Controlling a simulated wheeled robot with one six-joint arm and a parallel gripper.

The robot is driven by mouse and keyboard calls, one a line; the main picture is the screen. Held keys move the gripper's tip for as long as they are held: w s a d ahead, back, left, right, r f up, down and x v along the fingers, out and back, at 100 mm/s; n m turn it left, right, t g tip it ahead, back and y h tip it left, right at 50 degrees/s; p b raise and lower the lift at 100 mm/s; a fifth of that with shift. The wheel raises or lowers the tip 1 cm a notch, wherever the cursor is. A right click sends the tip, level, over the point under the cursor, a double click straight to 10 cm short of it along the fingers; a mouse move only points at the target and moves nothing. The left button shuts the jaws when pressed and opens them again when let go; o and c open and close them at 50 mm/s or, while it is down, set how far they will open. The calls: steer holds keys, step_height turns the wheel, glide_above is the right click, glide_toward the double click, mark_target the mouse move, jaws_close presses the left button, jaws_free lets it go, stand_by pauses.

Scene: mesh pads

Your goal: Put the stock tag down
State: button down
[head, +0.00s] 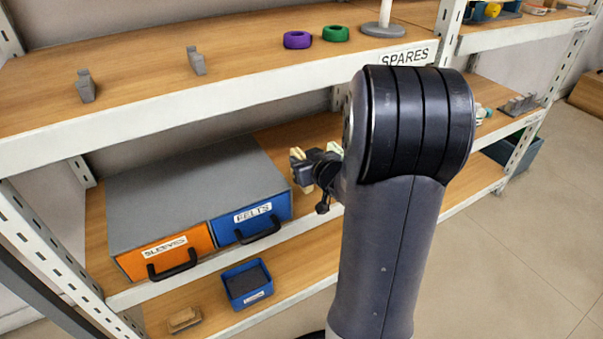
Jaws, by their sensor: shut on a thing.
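My gripper (304,168) is over the middle shelf, just right of the blue drawer labelled FELTS. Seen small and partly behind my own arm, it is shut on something. Pale pieces show around its jaws, but I cannot tell which of them is the stock tag and which are fingers. My large dark arm hides much of the shelf to the right of the gripper.
A grey drawer cabinet (190,190) with orange SLEEVES (165,255) and blue FELTS (250,222) drawers fills the middle shelf's left. Above, the SPARES shelf (240,60) holds purple (297,40) and green (336,34) rings. Below are a blue bin (247,284) and a brush-like block (184,319).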

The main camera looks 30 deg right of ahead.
steer(key=shift+f+b, duration=0.65)
steer(key=shift+f, duration=0.85)
steer(key=shift+f, duration=0.2)
steer(key=c, duration=1.3)
jaws_free()
steer(key=shift+o, duration=0.2)
